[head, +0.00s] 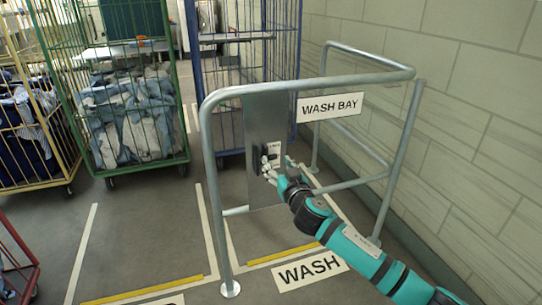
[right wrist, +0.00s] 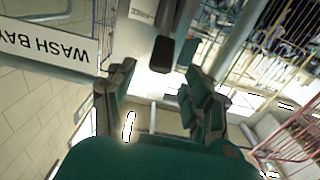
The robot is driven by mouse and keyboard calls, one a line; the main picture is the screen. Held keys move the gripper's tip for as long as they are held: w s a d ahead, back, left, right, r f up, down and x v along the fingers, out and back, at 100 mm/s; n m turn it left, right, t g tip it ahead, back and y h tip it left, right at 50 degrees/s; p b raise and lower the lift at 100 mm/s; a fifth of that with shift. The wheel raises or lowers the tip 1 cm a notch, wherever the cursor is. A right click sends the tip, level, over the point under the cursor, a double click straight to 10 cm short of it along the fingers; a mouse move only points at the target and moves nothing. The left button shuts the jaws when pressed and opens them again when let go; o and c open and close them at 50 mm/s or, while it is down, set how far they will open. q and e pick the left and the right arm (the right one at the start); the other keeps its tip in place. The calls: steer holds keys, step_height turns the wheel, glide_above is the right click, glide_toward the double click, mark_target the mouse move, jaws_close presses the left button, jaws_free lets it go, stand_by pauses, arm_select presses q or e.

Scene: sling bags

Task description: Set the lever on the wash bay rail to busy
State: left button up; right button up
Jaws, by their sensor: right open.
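The wash bay rail (head: 335,82) is a grey metal tube frame with a "WASH BAY" sign (head: 331,106). A grey plate (head: 265,115) hangs on it and carries a small dark lever unit with white labels (head: 272,149). In the right wrist view the lever (right wrist: 163,52) is a dark bar with a blunt end, between my finger tips and apart from both. My right gripper (head: 279,167) is open in front of the plate; it also shows in the wrist view (right wrist: 158,78). The gripper partly hides the lever in the head view, and its setting cannot be read. My left gripper is not in view.
A green cage trolley (head: 110,47) full of cloth stands at the left, with a yellow one (head: 40,187) beside it. A blue cage trolley (head: 226,40) stands behind the rail. A block wall (head: 470,130) closes the right side. The marked floor (head: 150,235) front left is clear.

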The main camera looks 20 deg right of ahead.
mark_target(272, 157)
steer(key=w, duration=0.4)
steer(key=shift+w+a, duration=0.1)
steer(key=shift+w, duration=0.15)
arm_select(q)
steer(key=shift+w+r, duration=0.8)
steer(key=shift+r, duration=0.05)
arm_select(e)
steer(key=shift+w, duration=0.6)
steer(key=shift+c, duration=0.3)
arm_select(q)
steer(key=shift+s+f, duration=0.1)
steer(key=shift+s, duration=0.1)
arm_select(e)
jaws_close()
